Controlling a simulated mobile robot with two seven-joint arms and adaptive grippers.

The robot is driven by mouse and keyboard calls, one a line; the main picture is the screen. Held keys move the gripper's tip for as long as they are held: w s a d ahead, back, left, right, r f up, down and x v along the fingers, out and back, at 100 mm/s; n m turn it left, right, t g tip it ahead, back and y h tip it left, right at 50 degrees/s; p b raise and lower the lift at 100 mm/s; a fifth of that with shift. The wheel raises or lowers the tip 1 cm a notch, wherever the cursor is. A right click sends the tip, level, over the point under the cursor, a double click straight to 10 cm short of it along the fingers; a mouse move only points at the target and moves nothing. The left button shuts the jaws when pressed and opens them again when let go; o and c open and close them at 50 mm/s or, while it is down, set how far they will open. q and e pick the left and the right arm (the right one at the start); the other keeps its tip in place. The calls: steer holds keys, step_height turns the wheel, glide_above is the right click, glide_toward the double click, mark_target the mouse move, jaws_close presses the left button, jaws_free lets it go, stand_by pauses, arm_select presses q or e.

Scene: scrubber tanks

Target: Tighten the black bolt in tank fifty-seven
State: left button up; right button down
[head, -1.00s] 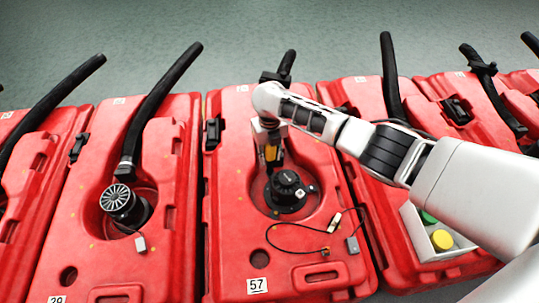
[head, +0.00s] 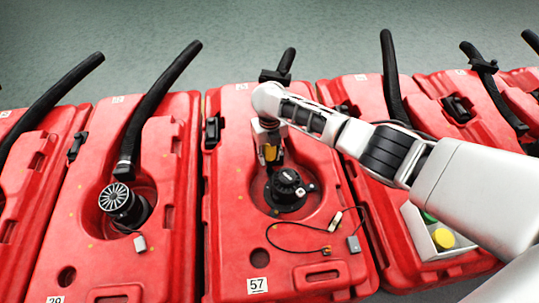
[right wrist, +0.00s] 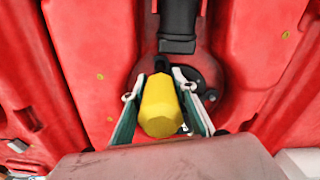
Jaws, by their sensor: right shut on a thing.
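Tank fifty-seven (head: 235,220) is the red tank in the middle of the head view, with the label "57" on its front. A black motor unit (head: 287,190) sits in its round recess. My right gripper (head: 270,160) is over the back edge of that recess, behind the motor. In the right wrist view my right gripper (right wrist: 160,100) is shut on a yellow tool (right wrist: 160,106), which points down into the recess. A small dark piece shows at the tool's far end, but I cannot tell whether it is the black bolt. My left gripper is not in view.
Tank 29 (head: 95,250) stands to the left with its own motor (head: 124,206). A light tray with green and yellow round things (head: 444,239) lies on the right. A thin cable (head: 300,249) and black hoses (head: 160,105) are nearby.

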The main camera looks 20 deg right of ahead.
mark_target(269, 149)
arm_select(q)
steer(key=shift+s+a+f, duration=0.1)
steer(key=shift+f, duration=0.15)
arm_select(e)
steer(key=shift+s+f, duration=0.15)
steer(key=shift+f, duration=0.55)
stand_by(1.3)
steer(key=shift+f, duration=0.1)
steer(key=shift+w+r+p, duration=0.2)
steer(key=shift+r+p, duration=0.5)
steer(key=shift+r, duration=1.25)
steer(key=shift+r+p, duration=0.4)
steer(key=shift+r, duration=0.5)
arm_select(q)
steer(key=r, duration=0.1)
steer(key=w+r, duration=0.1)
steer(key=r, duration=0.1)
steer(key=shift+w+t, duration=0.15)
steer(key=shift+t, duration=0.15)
arm_select(e)
steer(key=shift+s+f, duration=0.1)
